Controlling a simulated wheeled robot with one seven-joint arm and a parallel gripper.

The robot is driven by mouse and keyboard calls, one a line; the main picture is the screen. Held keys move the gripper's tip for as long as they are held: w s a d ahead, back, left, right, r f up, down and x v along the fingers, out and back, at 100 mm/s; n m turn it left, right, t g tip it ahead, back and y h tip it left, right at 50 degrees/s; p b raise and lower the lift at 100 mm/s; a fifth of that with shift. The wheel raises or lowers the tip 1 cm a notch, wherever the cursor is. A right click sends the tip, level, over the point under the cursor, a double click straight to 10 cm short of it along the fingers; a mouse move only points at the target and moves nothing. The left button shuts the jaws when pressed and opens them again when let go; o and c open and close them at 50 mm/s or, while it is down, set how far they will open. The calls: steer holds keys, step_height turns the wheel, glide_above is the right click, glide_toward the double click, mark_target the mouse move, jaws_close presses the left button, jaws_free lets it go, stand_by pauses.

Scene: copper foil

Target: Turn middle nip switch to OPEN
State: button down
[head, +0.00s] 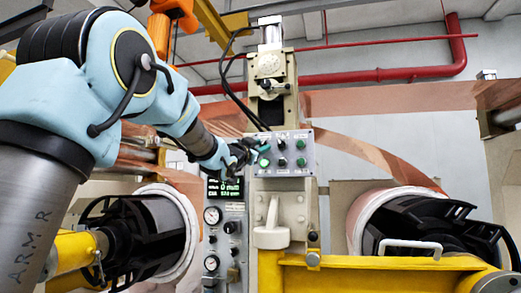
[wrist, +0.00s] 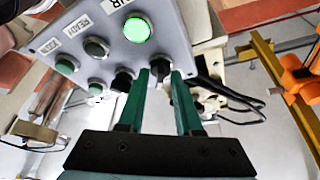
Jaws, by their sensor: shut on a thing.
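A grey control panel (head: 284,152) stands upright near the middle of the head view, with two rows of round controls. It fills the upper left of the wrist view (wrist: 70,48). My gripper (wrist: 167,72) has its two green fingers closed around a dark switch knob (wrist: 160,68) at the end of its row, beside the lit green lamp (wrist: 138,28). Another dark knob (wrist: 122,79) sits just left of the fingers. In the head view my gripper (head: 253,150) reaches the panel's left side. I cannot read any OPEN mark or name for the nip switch.
A dark display with green digits (head: 225,187) and two gauges (head: 212,215) stand below left of the panel. White rolls (head: 357,215) flank the machine, and a yellow beam (head: 360,275) crosses low in front. Black cables (wrist: 230,95) hang beside my fingers.

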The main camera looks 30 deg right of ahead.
stand_by(0.4)
steer(key=c, duration=0.9)
jaws_free()
steer(key=shift+c, duration=0.2)
steer(key=shift+a+f, duration=0.1)
steer(key=b+v, duration=0.3)
steer(key=v, duration=0.7)
steer(key=shift+s+a+b, duration=0.2)
steer(key=shift+a+b, duration=0.05)
steer(key=shift+b, duration=0.05)
